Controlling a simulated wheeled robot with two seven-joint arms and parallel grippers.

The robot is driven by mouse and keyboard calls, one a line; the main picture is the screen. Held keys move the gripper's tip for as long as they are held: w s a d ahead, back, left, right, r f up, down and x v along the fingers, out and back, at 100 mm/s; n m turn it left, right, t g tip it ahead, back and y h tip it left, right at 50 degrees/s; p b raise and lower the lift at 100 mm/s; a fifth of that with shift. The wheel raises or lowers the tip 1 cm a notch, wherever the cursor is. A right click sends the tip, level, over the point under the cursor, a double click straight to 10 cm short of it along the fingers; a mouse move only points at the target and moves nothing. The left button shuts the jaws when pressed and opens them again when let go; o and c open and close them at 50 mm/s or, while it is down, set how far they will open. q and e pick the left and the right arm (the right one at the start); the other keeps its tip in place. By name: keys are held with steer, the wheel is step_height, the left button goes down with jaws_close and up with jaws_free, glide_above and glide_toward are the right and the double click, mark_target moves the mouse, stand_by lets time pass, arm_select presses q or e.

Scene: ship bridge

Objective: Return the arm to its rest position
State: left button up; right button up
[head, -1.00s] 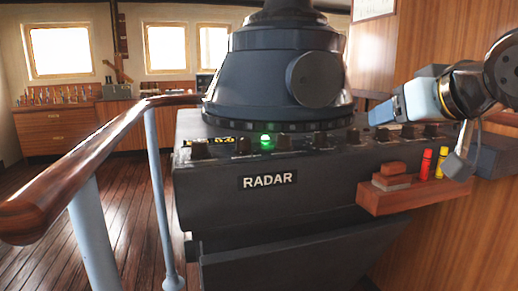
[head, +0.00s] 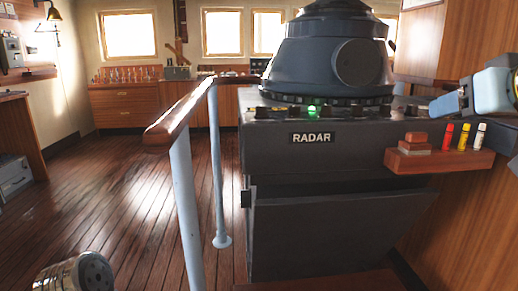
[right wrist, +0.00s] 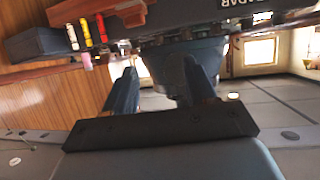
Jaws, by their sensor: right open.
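My right gripper (head: 443,105) is at the right edge of the head view, above the right end of the radar console (head: 340,160), with its blue-grey fingers pointing left. In the right wrist view its two fingers stand apart with nothing held between them (right wrist: 160,80). The wrist view appears tilted far over, and the console is beyond the fingers. The rest of the right arm is cut off by the picture's edge. My left gripper is not in view.
A wooden shelf (head: 440,162) on the console's right holds red, yellow and white markers and a small block. A wooden handrail (head: 185,112) on pale posts stands left of the console. The plank floor (head: 120,200) is open at left.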

steer(key=w+a+f+n+g+y, duration=0.1)
steer(key=w+a+f, duration=0.3)
steer(key=w+f, duration=0.35)
steer(key=w+a+f+n+g+y, duration=0.1)
steer(key=w+a+f+g, duration=0.1)
steer(key=w+a+f, duration=0.5)
steer(key=w+a+f+g+y, duration=0.1)
steer(key=w+a+f+g, duration=0.1)
steer(key=f, duration=1.3)
steer(key=w+a+f+g+y, duration=0.1)
steer(key=a+f+g, duration=0.1)
steer(key=f, duration=1.2)
steer(key=s+a+f+g+y, duration=0.15)
steer(key=s+f, duration=0.25)
steer(key=f, duration=1)
steer(key=s+a+f+m+g, duration=0.2)
steer(key=s+f+m+g, duration=0.1)
steer(key=s+f, duration=1.7)
steer(key=shift+s+a+f+g, duration=0.15)
steer(key=shift+s+a+g, duration=0.35)
steer(key=shift+s, duration=0.5)
steer(key=shift+d, duration=0.1)
